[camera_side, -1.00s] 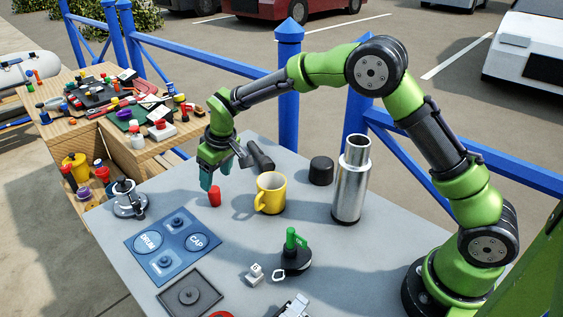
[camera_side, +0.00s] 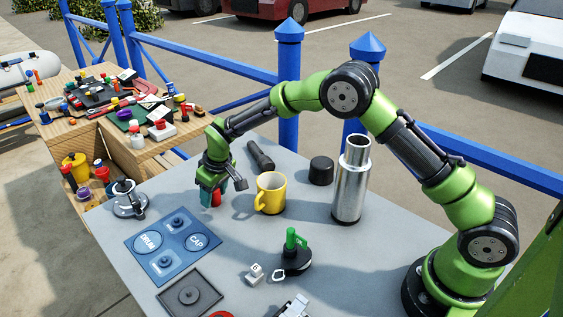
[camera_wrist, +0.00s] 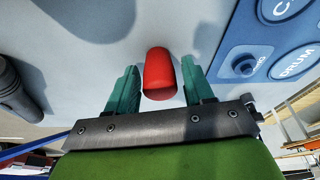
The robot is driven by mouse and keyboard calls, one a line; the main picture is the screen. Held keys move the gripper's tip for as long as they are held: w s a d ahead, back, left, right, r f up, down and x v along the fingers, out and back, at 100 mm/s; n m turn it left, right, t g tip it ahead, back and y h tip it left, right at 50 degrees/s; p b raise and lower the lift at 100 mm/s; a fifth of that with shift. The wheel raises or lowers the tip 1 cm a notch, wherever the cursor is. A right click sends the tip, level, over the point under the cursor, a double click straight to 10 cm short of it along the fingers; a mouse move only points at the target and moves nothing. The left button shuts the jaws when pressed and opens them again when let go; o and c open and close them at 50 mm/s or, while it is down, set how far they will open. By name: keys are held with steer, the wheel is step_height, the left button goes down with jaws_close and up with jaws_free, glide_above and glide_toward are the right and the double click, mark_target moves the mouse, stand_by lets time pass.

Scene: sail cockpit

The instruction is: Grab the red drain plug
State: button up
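The red drain plug (camera_side: 216,199) stands on the grey table, left of the yellow mug in the side view. My gripper (camera_side: 211,200) is lowered over it, and its teal fingers partly hide the plug there. In the wrist view the plug (camera_wrist: 159,75) lies between the two teal fingers of my gripper (camera_wrist: 158,88). A gap shows on each side of the plug, so the fingers are open around it and do not visibly touch it.
The yellow mug (camera_side: 270,194) stands close to the right of my gripper. A black flashlight (camera_side: 260,156) lies behind. A blue tray marked DRUM and CAP (camera_side: 160,262) is in front, and a metal winch (camera_side: 129,200) stands to the left. A steel flask (camera_side: 351,185) is farther right.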

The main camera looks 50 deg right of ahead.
steer(key=c, duration=0.8)
